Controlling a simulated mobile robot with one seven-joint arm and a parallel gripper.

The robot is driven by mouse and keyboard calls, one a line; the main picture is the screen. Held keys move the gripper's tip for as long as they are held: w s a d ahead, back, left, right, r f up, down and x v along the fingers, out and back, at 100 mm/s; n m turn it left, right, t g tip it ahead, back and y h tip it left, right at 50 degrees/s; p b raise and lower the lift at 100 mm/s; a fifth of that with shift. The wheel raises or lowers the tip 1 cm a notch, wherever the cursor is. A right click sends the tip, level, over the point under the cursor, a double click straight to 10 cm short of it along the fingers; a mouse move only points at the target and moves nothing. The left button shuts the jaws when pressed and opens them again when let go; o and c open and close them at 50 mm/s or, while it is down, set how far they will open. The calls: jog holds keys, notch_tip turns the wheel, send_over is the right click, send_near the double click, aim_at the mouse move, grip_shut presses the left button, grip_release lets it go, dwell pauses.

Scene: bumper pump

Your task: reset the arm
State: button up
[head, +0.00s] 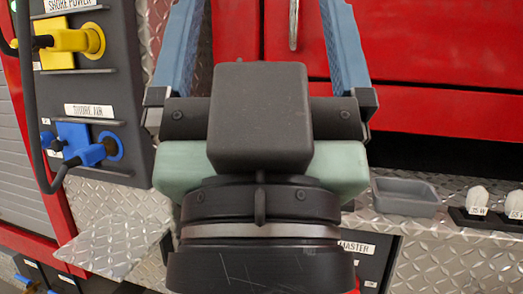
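My gripper (262,50) fills the middle of the head view, seen from behind, with its dark wrist below it. Its two blue fingers stand wide apart and point up in the picture. Between them I see only the red panel and diamond plate of the vehicle behind, so the gripper is open and empty. The dark gripper body hides part of the bumper behind it.
On the left, a dark panel holds a yellow plug (66,40) labelled shore power and a blue plug (84,151) below it. A grey tray (407,196) and white bulbs (477,198) sit on the right of the bumper. A diamond-plate step (115,240) juts out lower left.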

notch_tip(320, 180, up, 32)
jog(key=p, duration=2.9)
jog(key=shift+f+p, duration=0.15)
jog(key=shift+p, duration=0.25)
